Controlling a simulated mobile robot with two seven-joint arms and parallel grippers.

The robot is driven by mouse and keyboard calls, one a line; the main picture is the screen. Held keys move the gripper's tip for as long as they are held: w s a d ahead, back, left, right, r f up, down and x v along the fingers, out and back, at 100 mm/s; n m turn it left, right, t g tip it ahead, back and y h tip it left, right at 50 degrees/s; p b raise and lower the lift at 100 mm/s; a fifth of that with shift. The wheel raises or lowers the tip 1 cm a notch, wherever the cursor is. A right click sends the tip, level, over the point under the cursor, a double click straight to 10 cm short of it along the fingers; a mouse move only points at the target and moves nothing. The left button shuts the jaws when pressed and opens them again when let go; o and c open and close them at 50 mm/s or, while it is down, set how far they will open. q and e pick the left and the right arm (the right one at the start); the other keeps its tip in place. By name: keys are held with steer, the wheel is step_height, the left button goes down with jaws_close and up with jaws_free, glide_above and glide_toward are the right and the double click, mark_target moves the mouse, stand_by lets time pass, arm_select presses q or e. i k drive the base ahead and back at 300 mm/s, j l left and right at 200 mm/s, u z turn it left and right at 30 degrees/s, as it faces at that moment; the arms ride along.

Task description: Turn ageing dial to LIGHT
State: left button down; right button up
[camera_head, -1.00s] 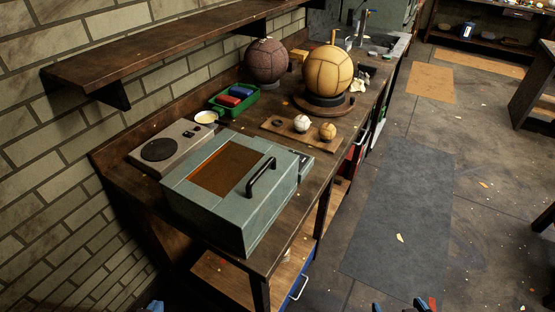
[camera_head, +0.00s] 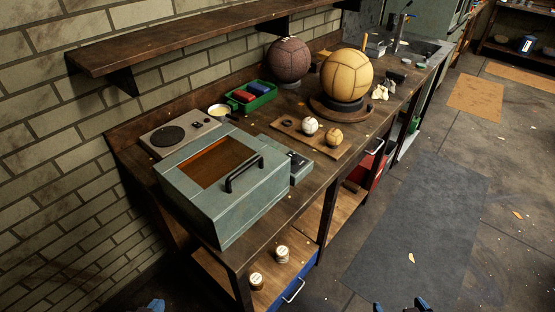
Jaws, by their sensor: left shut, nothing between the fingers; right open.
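A grey-green box (camera_head: 217,207) with an orange window (camera_head: 211,165) and a black handle (camera_head: 244,173) stands on the near end of the workbench. A small grey-green unit (camera_head: 279,149) adjoins its right side, with small dark parts (camera_head: 297,160) on it. These are too small to tell whether one is the ageing dial or to read any LIGHT mark. My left gripper (camera_head: 155,305) shows only as a blue tip at the bottom edge, shut and empty. My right gripper (camera_head: 401,306) shows as two separated tips at the bottom edge, open and empty. Both are well away from the box.
A hot plate (camera_head: 178,136), a green tray (camera_head: 250,97), a dark ball (camera_head: 288,60), a tan ball (camera_head: 346,76) and a board (camera_head: 333,148) with small balls are on the bench (camera_head: 283,213). A shelf (camera_head: 180,38) overhangs the back.

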mark_target(294, 158)
steer(key=l+u, duration=0.3)
steer(key=l, duration=0.35)
steer(key=l+u, duration=0.35)
steer(key=l, duration=0.3)
steer(key=k, duration=0.05)
